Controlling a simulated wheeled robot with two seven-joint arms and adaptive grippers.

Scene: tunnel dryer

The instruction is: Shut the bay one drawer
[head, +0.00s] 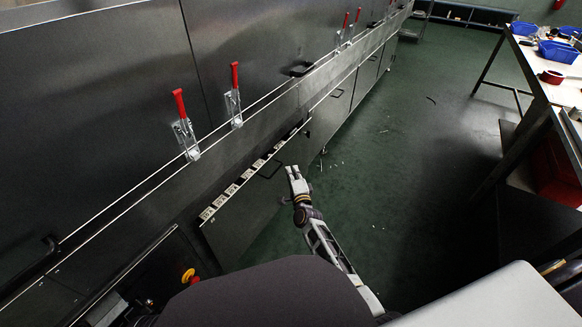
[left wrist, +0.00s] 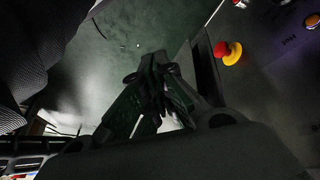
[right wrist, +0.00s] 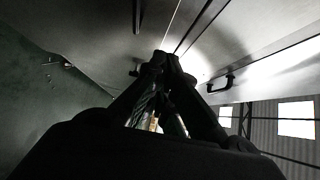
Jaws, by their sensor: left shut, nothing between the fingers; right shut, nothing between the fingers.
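The drawer (head: 248,217) in the dark machine's side stands partly pulled out, with a row of pale blocks showing behind its front's top edge. Its dark handle (head: 270,171) is near the far end of that front. My right gripper (head: 293,172) is shut and empty, just outside the drawer front and close to the handle; I cannot tell whether it touches. It also shows shut in the right wrist view (right wrist: 166,58), with dark handles beyond. My left gripper (left wrist: 155,62) is shut and empty in the left wrist view, over the green floor; it is hidden in the head view.
Red-handled clamps (head: 181,106) line the machine's ledge. A red and yellow button (head: 189,275) is on its near lower side. A workbench (head: 556,88) with blue bins (head: 558,52) stands at the right. The green floor (head: 405,165) between is mostly clear.

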